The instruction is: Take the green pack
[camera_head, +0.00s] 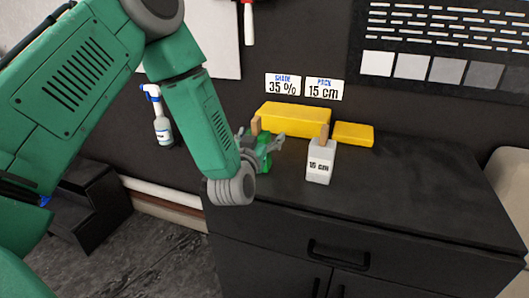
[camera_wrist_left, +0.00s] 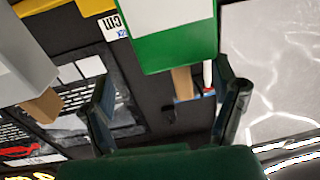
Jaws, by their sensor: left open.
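The green pack (camera_head: 264,162) stands on the dark cabinet top, largely hidden behind my left gripper in the head view; a wooden handle sticks up from it. In the left wrist view the green pack (camera_wrist_left: 178,52), with a pale face, is close in front of the fingers, its wooden handle pointing down in the picture. My left gripper (camera_head: 270,142) is open, and its fingers (camera_wrist_left: 166,72) are spread on either side of the handle area. I cannot tell whether they touch it. My right gripper is not in view.
A grey-white pack marked 15 cm (camera_head: 320,166) with a wooden handle stands just right of the green one. Yellow boxes (camera_head: 295,118) lie behind. A spray bottle (camera_head: 161,122) is at the left. The cabinet top (camera_head: 420,190) is clear on the right.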

